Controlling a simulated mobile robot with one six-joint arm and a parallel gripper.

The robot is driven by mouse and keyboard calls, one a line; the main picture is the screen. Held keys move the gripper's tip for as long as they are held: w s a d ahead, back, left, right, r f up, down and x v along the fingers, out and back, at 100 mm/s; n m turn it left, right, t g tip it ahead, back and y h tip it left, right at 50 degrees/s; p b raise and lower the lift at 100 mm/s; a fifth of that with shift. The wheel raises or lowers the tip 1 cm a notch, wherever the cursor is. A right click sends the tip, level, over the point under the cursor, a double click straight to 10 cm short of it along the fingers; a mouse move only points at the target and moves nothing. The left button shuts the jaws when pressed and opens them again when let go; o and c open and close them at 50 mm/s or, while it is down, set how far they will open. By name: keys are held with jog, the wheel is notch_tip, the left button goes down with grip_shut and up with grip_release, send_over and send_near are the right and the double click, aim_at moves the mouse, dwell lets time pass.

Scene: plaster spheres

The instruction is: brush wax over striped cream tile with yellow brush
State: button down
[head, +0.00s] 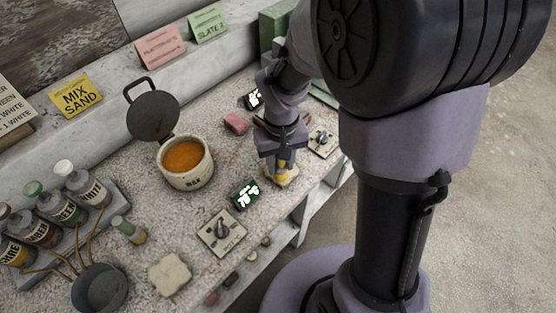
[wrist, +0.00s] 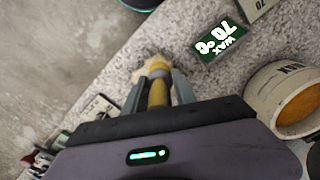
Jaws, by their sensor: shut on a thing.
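My gripper (head: 284,158) points down over the counter and is shut on the yellow brush (head: 281,168). In the wrist view the yellow brush (wrist: 157,92) sits between the fingers of my gripper (wrist: 158,88), its pale tip toward the counter. A small cream piece (head: 289,179) shows at the brush tip; I cannot tell bristles from tile there, or whether they touch. Another cream tile (head: 170,275) lies at the front of the counter, with no clear stripes. The pot (head: 187,182) with orange wax (head: 184,155) stands to the left, lid (head: 153,115) raised.
Another knob panel (head: 323,142) is to the right. A pink block (head: 236,123) lies behind. A bottle rack (head: 100,220) and grey bowl (head: 100,288) stand at left.

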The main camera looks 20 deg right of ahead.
jog(key=shift+s+d, duration=0.3)
jog(key=shift+s, duration=0.25)
jog(key=shift+s+d, duration=0.3)
jog(key=shift+s, duration=0.25)
jog(key=shift+f, duration=0.1)
jog(key=shift+w, duration=0.1)
jog(key=shift+w+a, duration=0.5)
jog(key=shift+w, duration=0.3)
jog(key=shift+w+a, duration=0.5)
jog(key=shift+w, duration=0.3)
jog(key=shift+s, duration=0.1)
jog(key=shift+s+d+r+p, duration=0.5)
jog(key=shift+s+r+p, duration=0.2)
jog(key=shift+r+p, duration=0.1)
jog(key=shift+s, duration=0.15)
